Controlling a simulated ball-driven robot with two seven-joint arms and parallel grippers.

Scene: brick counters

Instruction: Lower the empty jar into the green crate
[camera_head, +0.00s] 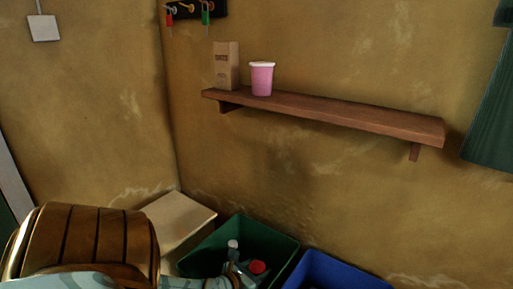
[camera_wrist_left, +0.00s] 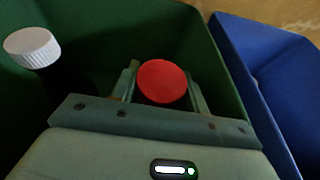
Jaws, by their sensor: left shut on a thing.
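The jar shows mainly as a red lid (camera_head: 258,267) in the head view, also in the wrist view (camera_wrist_left: 162,80). My left gripper (camera_head: 244,273) is shut on the jar, with one finger on each side of it below the lid in the wrist view (camera_wrist_left: 163,97). The green crate (camera_head: 264,238) is at the bottom centre of the head view, and its dark walls (camera_wrist_left: 125,30) surround the jar in the wrist view. The jar's body is mostly hidden; I cannot tell whether its base touches the crate floor. My right gripper is out of view.
A white-capped bottle (camera_head: 232,245) stands in the crate left of the jar. A blue crate (camera_head: 330,268) adjoins on the right. A pale box-like surface (camera_head: 178,218) is behind left. A wall shelf (camera_head: 330,112) above holds a pink cup (camera_head: 261,80) and a paper bag (camera_head: 226,66).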

